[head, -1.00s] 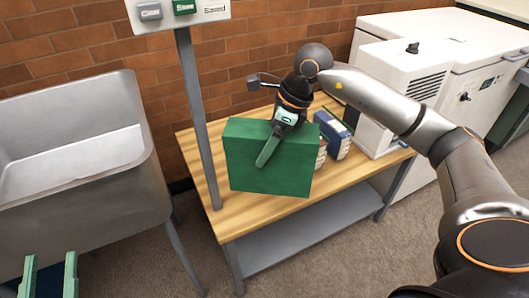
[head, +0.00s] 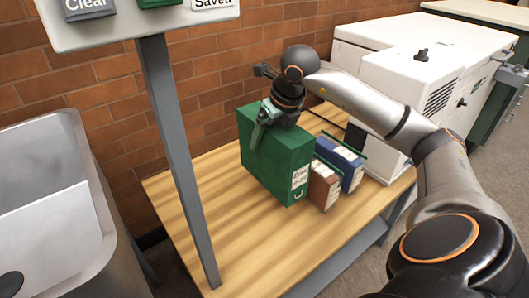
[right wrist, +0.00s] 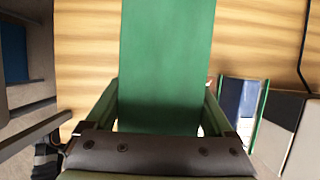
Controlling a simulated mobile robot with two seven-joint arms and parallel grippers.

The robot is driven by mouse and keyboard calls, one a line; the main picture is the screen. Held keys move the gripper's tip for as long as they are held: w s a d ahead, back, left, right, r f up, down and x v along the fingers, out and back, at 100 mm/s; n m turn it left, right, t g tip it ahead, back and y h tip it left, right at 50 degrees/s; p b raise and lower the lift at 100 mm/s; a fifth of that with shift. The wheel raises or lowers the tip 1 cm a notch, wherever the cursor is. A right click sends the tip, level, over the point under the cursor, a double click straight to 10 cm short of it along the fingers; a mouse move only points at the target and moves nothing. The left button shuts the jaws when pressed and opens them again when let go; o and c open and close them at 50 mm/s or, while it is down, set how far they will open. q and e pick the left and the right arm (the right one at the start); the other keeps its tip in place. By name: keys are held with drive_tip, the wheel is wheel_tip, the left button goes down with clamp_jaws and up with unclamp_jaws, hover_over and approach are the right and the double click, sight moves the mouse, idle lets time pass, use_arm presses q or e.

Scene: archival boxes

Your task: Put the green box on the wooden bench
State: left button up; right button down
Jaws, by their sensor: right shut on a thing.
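The green box (head: 275,150) is upright in the head view, with a white label on its narrow side. My right gripper (head: 259,132) is shut on its upper part from above. In the right wrist view the green box (right wrist: 166,60) is between the two fingers (right wrist: 160,105). The wooden bench (head: 195,215) lies under the box. The box's lower edge looks at or just above the bench top; I cannot tell if they touch. My left gripper is out of view.
A brown binder (head: 323,187) and a blue binder (head: 345,170) stand just right of the box. A white machine (head: 385,65) is beyond them. A grey post (head: 178,150) with a button panel rises in front of the bench's left part. Bare bench top lies left.

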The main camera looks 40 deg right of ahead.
sight(282, 128)
drive_tip(key=shift+f+b, duration=1.1)
drive_tip(key=shift+f, duration=2.1)
drive_tip(key=shift+f, duration=0.15)
unclamp_jaws()
drive_tip(key=shift+s+r, duration=0.1)
drive_tip(key=shift+r, duration=0.35)
drive_tip(key=p+v, duration=0.3)
drive_tip(key=v, duration=0.7)
drive_tip(key=shift+s+a+r, duration=0.1)
drive_tip(key=shift+s+r, duration=0.1)
drive_tip(key=shift+r, duration=0.05)
drive_tip(key=shift+s+r, duration=0.15)
drive_tip(key=shift+r, duration=0.15)
